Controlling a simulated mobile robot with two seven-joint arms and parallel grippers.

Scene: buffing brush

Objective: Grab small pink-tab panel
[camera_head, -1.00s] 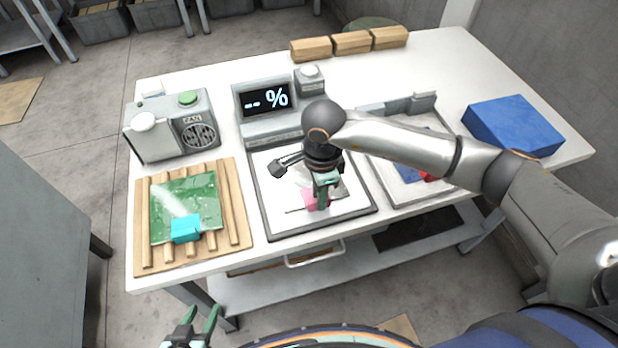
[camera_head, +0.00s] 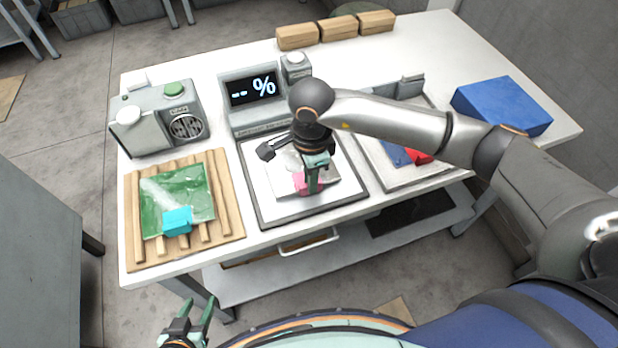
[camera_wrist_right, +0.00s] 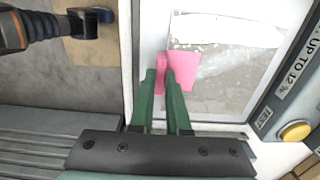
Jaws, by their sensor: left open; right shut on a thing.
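The small panel (camera_wrist_right: 215,75) is a pale, shiny sheet with a pink tab (camera_wrist_right: 182,72). In the head view the panel (camera_head: 328,186) lies on the white pad in the middle of the table, partly hidden by my right arm; its pink tab (camera_head: 300,181) faces the front edge. My right gripper (camera_head: 313,188) points down over it and is shut on the pink tab, with its green fingers (camera_wrist_right: 164,78) on either side of part of the tab in the wrist view. My left gripper (camera_head: 200,312) is open and empty, low in front of the table.
A green panel with a cyan tab (camera_head: 177,221) lies on a slatted wooden rack (camera_head: 228,205) at left. Behind are a fan box (camera_head: 150,132) and a percent display (camera_head: 252,90). A tray (camera_head: 440,172) with blue and red pieces and a blue block (camera_head: 500,105) are at right.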

